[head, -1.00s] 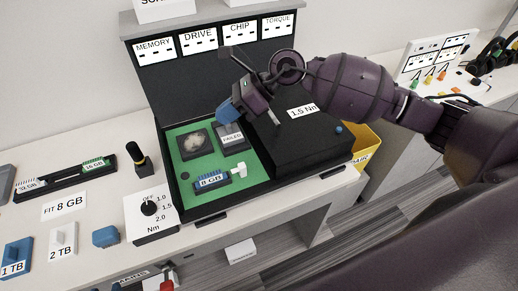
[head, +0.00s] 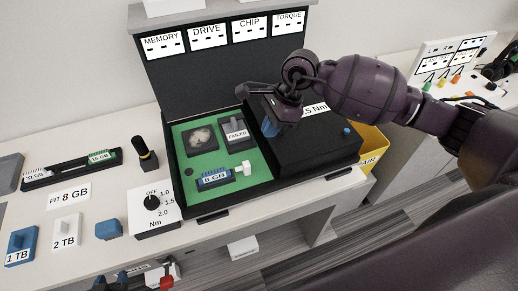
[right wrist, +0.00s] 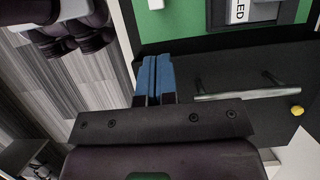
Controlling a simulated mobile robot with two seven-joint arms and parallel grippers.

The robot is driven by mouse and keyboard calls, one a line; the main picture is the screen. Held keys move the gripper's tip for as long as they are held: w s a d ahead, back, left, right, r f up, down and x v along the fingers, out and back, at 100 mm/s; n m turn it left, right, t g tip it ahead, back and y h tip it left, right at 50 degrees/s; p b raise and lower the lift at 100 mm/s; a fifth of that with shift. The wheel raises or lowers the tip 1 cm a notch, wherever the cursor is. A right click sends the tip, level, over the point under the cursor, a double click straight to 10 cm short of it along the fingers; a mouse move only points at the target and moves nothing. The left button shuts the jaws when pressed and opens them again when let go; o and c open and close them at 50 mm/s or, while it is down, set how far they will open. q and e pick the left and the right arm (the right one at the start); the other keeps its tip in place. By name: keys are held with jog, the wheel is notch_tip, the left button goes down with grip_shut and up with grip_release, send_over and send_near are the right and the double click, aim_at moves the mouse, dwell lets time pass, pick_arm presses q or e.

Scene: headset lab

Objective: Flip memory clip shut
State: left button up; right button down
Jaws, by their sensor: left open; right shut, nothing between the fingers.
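The white memory clip (head: 240,169) sticks out at the right end of the blue 8 GB memory module (head: 215,178) on the green board (head: 258,178). It looks raised, not flat. My right gripper (head: 271,127) is over the black block right of the board, up and right of the clip. Its blue fingertips are together and empty, also in the right wrist view (right wrist: 155,76). My left gripper (head: 145,280) is partly cut off at the bottom edge, open, far below and left of the clip.
A FAILED-labelled drive (head: 236,132) and a round chip part (head: 201,137) sit on the board's far half. A torque dial box (head: 153,208) stands to the left. A silver handle (right wrist: 238,92) shows on the black surface near my right fingers. A yellow bin (head: 372,143) is at right.

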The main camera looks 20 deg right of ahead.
aim_at(243, 170)
pick_arm(q)
jog(key=shift+r+p, duration=0.5)
jog(key=shift+r, duration=0.05)
pick_arm(e)
jog(key=x, duration=1)
